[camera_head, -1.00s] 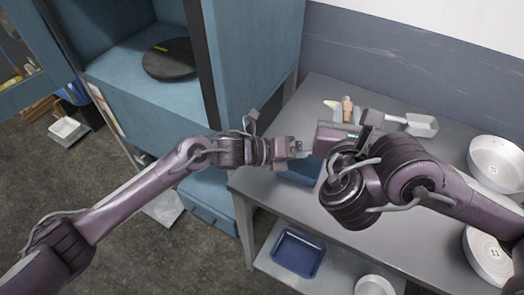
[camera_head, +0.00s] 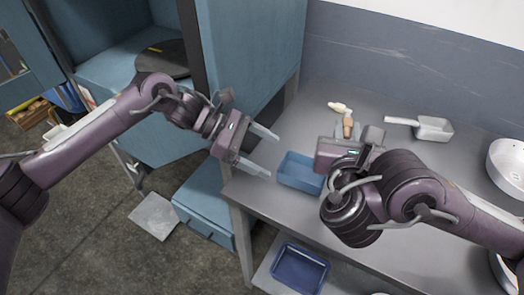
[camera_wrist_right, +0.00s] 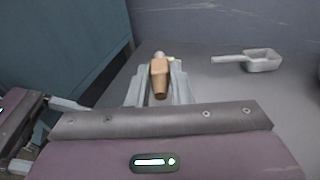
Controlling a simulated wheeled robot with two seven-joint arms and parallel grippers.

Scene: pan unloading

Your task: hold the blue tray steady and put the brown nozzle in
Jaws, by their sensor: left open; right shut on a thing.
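The blue tray (camera_head: 297,185) lies on the grey table near its left edge, and my right gripper's body covers its right end. My left gripper (camera_head: 267,153) is open and empty, left of the tray and apart from it; its fingers also show at the left of the right wrist view (camera_wrist_right: 58,118). My right gripper (camera_head: 350,132) is beyond the tray. In the right wrist view the brown nozzle (camera_wrist_right: 159,78) is between its fingers, and the gripper is shut on it. The nozzle (camera_head: 348,122) also shows in the head view.
A cream nozzle-like piece (camera_head: 339,107) lies just behind the brown nozzle. A metal scoop (camera_head: 433,129) and a round pan (camera_head: 508,165) are to the right. A darker blue tray (camera_head: 300,270) is on the lower shelf. A blue cabinet (camera_head: 258,60) stands at the left.

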